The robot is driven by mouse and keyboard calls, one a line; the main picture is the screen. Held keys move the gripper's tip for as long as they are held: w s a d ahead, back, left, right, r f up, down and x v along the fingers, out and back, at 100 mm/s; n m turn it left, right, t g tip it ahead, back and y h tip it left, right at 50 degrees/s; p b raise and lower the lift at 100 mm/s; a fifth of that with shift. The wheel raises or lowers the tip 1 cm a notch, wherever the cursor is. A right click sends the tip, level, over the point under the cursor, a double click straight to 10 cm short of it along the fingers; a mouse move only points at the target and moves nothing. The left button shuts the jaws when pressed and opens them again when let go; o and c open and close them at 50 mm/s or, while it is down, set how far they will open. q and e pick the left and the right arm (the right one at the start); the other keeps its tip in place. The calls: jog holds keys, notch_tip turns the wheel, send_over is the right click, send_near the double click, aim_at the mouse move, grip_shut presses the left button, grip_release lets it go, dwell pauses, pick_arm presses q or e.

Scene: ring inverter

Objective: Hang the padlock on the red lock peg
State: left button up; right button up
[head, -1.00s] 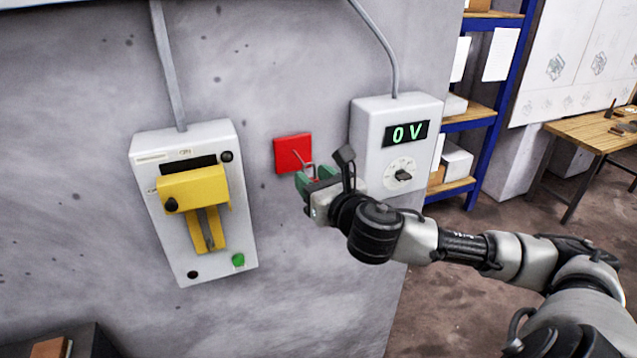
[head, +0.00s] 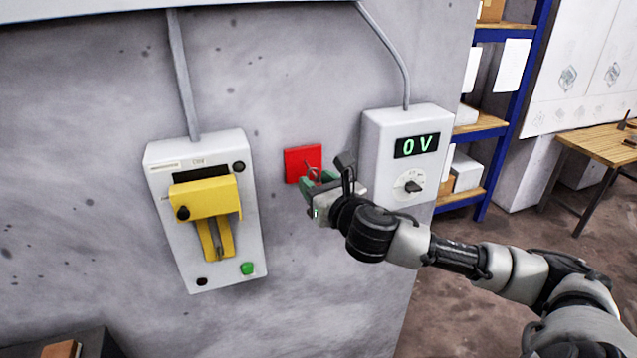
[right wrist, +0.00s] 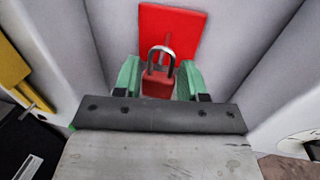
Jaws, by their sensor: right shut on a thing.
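The red lock peg's square plate (head: 297,157) is on the grey wall between the yellow-handled box and the voltmeter. The plate also shows in the right wrist view (right wrist: 185,25), with the thin peg in front of it. My right gripper (head: 314,184) is just in front of the plate's lower part. In the right wrist view its green fingers (right wrist: 160,82) are shut on the padlock's red body (right wrist: 157,85). The padlock's silver shackle (right wrist: 161,49) points up and overlaps the peg. I cannot tell whether the shackle is around it. My left gripper is out of view.
The grey box with a yellow handle (head: 204,198) is left of the plate. The voltmeter box (head: 408,150), reading 0 V, is close on the right, behind my right wrist. A blue shelf (head: 511,110) and a wooden table (head: 598,145) stand farther right.

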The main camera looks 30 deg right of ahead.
dwell(0.3)
jog(key=o, duration=1.3)
jog(key=shift+s, duration=0.1)
jog(key=shift+s+a+b, duration=0.15)
jog(key=shift+s+b, duration=0.15)
jog(key=shift+s, duration=2.4)
jog(key=shift+s+a+b, duration=0.15)
jog(key=shift+s+b, duration=0.15)
jog(key=shift+s, duration=2.35)
